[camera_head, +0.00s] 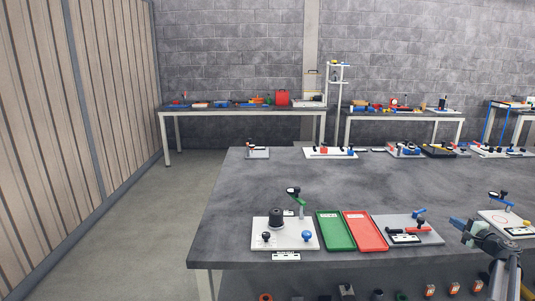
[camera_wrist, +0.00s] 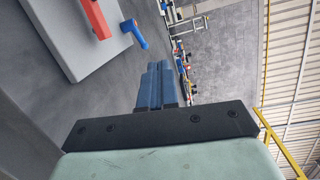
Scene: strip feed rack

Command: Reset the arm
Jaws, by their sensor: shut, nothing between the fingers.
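My gripper (camera_head: 457,222) is at the lower right of the head view, above the table's front right part. It is just right of a grey board (camera_head: 428,238) with a red lever (camera_head: 418,230) and a blue handle (camera_head: 420,213). In the wrist view its two blue fingers (camera_wrist: 158,68) are together with nothing between them. That view is turned on its side. The board's edge (camera_wrist: 92,62), a red bar (camera_wrist: 97,18) and a blue handle (camera_wrist: 138,36) show at its upper left, apart from the fingers.
On the dark table (camera_head: 260,185) stand a white board (camera_head: 262,241) with knobs, a green tray (camera_head: 335,230), a red tray (camera_head: 365,231) and, at right, another white board (camera_head: 493,217). More fixtures line the far edge. The table's middle is clear.

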